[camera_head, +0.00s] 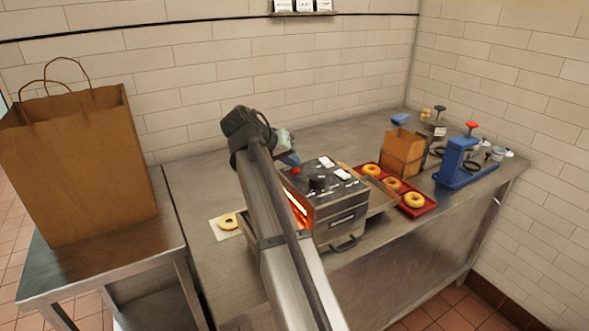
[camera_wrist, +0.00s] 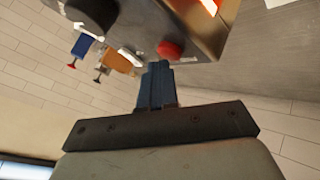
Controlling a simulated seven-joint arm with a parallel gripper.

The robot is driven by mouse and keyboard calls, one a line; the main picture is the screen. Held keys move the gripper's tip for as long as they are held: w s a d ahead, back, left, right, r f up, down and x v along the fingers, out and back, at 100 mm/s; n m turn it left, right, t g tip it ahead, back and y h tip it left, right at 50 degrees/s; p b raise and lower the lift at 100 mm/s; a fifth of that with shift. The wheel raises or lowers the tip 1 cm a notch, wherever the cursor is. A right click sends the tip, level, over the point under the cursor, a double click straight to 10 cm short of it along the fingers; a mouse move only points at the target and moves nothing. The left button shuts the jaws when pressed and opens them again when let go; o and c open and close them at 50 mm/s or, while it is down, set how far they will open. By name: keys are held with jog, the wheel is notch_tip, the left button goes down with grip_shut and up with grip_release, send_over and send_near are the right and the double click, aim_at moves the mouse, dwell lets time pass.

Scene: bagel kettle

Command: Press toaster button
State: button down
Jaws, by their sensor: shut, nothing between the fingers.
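The toaster (camera_head: 335,208) is a dark metal box on the steel counter, with an orange glow inside its open left side. Its top panel carries a red button (camera_head: 296,170), a black knob (camera_head: 317,182) and white labels. My gripper (camera_head: 293,161) is shut and empty, its blue fingers pointing down at the panel corner by the red button. In the wrist view the shut fingertips (camera_wrist: 158,66) are just beside the red button (camera_wrist: 170,49), with the black knob (camera_wrist: 92,12) farther left. I cannot tell whether they touch the button.
A red tray (camera_head: 421,208) with several bagels and a small brown paper bag (camera_head: 402,154) stand right of the toaster. A blue device (camera_head: 459,160) is at the far right. A bagel (camera_head: 228,221) lies at left. A large paper bag (camera_head: 80,165) stands on the left table.

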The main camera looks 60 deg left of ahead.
aim_at(292, 170)
jog(key=shift+r, duration=0.2)
jog(key=shift+r, duration=3)
